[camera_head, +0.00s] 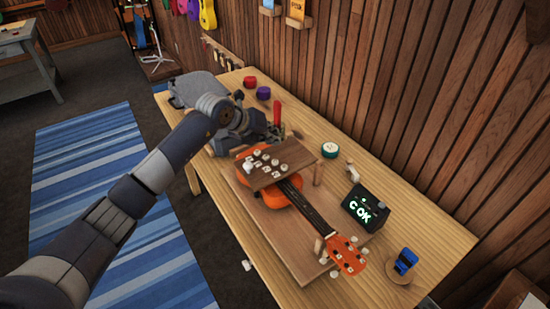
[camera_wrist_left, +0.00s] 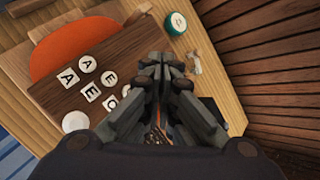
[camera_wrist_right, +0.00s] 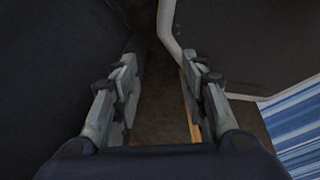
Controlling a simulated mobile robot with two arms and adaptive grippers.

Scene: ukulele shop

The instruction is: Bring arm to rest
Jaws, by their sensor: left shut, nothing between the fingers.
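My left arm reaches in from the left in the head view. My left gripper (camera_head: 277,131) is above the far part of the workbench, near the wooden board with lettered pieces (camera_head: 284,171). In the left wrist view its fingers (camera_wrist_left: 166,66) are together with nothing between them, and the lettered board (camera_wrist_left: 60,95) is below to the left. My right gripper (camera_wrist_right: 160,85) shows only in its own wrist view. Its fingers are apart and empty, low beside dark surfaces that look like my own body.
An orange ukulele (camera_head: 348,256) lies on a wooden panel (camera_head: 262,217) on the workbench (camera_head: 395,284). A tuner reading "C OK" (camera_head: 366,208), a green-rimmed round tin (camera_head: 329,150), a blue item (camera_head: 405,261) and red and purple pieces stand around it. A slatted wall rises behind. A blue striped rug (camera_head: 90,190) lies left.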

